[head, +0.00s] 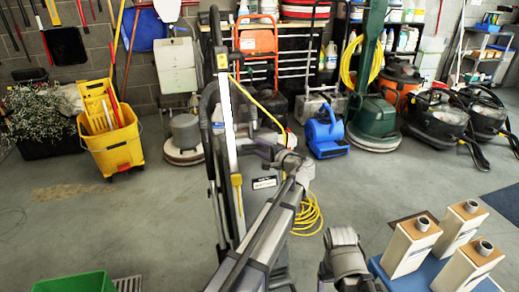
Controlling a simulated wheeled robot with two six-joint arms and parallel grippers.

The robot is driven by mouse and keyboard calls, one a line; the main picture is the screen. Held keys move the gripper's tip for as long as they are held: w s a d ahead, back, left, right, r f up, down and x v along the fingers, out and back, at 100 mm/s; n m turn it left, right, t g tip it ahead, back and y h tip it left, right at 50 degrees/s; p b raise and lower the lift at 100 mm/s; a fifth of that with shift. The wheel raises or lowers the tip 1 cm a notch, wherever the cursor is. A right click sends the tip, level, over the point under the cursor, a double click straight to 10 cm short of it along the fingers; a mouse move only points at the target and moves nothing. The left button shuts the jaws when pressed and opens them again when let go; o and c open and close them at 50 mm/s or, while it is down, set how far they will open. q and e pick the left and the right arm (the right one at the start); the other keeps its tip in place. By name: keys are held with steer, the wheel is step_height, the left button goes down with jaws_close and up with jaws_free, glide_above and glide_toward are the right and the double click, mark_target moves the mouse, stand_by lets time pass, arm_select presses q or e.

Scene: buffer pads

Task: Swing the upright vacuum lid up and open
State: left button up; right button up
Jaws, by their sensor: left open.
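The upright vacuum (228,135) stands in the middle of the view, tall and grey-black, with a pale strip, a dark hose loop on its left and a yellow cord. A label (265,183) shows on its front body. My left arm reaches up from the bottom across the vacuum's lower front. My left gripper (272,148) is open at the vacuum's upper body; its fingertips are hard to make out, and I cannot tell whether they touch it. The lid is not clearly distinguishable behind my arm. Only a link of my right arm shows at the bottom; its gripper is out of view.
Three cream canisters (410,247) stand on a blue pad at the lower right. A green bin (75,284) sits at lower left. A yellow mop bucket (113,145), blue blower (326,135) and floor machines line the back.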

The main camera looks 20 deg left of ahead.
arm_select(q)
steer(key=shift+c, duration=0.3)
jaws_close()
stand_by(1.1)
